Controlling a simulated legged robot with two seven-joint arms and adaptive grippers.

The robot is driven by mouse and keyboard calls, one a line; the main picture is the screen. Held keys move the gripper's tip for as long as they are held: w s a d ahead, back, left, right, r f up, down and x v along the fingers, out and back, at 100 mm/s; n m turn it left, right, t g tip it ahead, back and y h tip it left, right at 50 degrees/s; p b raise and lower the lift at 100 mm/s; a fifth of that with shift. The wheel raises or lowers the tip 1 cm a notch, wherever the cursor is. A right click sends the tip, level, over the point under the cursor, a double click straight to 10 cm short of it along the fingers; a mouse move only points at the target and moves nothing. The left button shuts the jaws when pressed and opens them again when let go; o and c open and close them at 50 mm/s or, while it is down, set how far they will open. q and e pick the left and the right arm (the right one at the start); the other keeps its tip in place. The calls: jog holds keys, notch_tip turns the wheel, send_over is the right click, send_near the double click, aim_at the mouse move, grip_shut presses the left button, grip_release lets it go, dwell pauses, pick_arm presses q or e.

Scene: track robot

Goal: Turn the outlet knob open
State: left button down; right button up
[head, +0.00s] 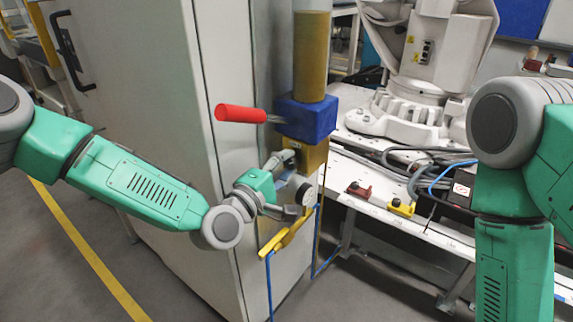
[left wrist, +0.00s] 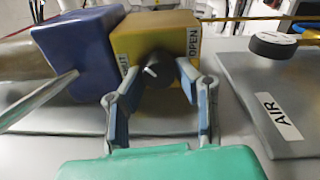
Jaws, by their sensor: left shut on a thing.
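The outlet knob (left wrist: 157,72) is dark and round with a white pointer mark, on the front of a yellow block (left wrist: 135,40). An OPEN label (left wrist: 194,42) is right of it in the left wrist view; another label on its left is partly hidden. My left gripper (left wrist: 162,82) has its two fingers on either side of the knob, shut on it. In the head view the yellow block (head: 314,155) sits below a blue block, and my left gripper (head: 283,168) is at its front, hiding the knob. My right gripper is out of view.
A red-handled lever (head: 241,114) sticks out leftward from the blue block (head: 307,117), above my left gripper. A tall grey cabinet (head: 150,80) stands close on the left. A panel marked AIR (left wrist: 279,116) is at right in the wrist view. Cables (head: 400,160) lie on the white bench.

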pick_arm(q)
jog(key=m, duration=0.4)
jog(key=shift+s+d+f+m, duration=0.1)
jog(key=shift+s+f+m, duration=0.1)
jog(key=shift+m, duration=0.2)
jog(key=shift+f+m+h+p, duration=0.1)
jog(key=shift+m+h+p, duration=0.3)
jog(key=shift+m, duration=1.3)
jog(key=shift+f, duration=0.1)
jog(key=c, duration=1.3)
grip_release()
jog(key=shift+o, duration=0.4)
jog(key=shift+w, duration=0.1)
jog(key=shift+r, duration=0.2)
